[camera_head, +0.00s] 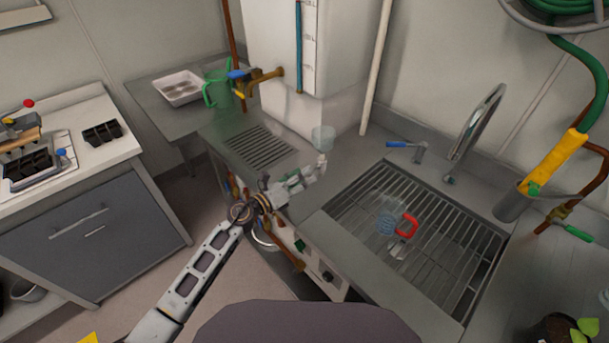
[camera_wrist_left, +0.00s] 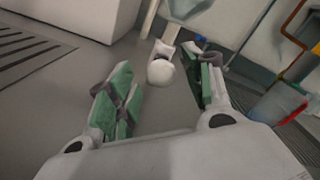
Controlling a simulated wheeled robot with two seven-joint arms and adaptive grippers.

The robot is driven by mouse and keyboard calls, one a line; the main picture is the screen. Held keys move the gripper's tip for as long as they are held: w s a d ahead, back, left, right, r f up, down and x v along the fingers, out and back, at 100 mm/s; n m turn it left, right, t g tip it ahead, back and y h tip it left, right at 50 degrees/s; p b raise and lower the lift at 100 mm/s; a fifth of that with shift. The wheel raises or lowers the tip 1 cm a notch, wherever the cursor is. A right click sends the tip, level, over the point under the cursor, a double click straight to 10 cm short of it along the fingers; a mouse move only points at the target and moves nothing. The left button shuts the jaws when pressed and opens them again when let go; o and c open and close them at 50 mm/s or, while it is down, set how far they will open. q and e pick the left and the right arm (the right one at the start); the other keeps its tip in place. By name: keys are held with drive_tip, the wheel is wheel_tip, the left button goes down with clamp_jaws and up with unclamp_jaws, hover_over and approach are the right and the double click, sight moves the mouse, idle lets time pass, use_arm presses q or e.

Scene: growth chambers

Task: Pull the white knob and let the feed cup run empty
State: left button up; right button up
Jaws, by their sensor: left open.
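The white knob (camera_wrist_left: 161,73) is a small round ball on a short pale stem in the left wrist view. It lies between and slightly beyond the two green-padded fingers of my left gripper (camera_wrist_left: 160,92). The fingers are spread apart, and I see no firm contact with the knob. A clear cup (camera_head: 323,138), apparently the feed cup, stands at the back of the steel counter. Its lower part shows above the knob in the wrist view (camera_wrist_left: 187,9). I cannot tell its fill level. In the head view my left gripper (camera_head: 314,173) reaches just in front of the cup. My right gripper is not in view.
A sink with a slatted grate (camera_head: 440,240) lies to the right, with a red-handled item (camera_head: 407,226) on it. A slotted drain (camera_head: 258,147) is to the left. A white tank (camera_head: 300,50) and a pale pipe (camera_head: 376,65) stand behind. A green jug (camera_head: 218,90) is back left.

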use_arm(q)
drive_tip(key=shift+v, duration=5.15)
drive_tip(key=shift+r, duration=0.1)
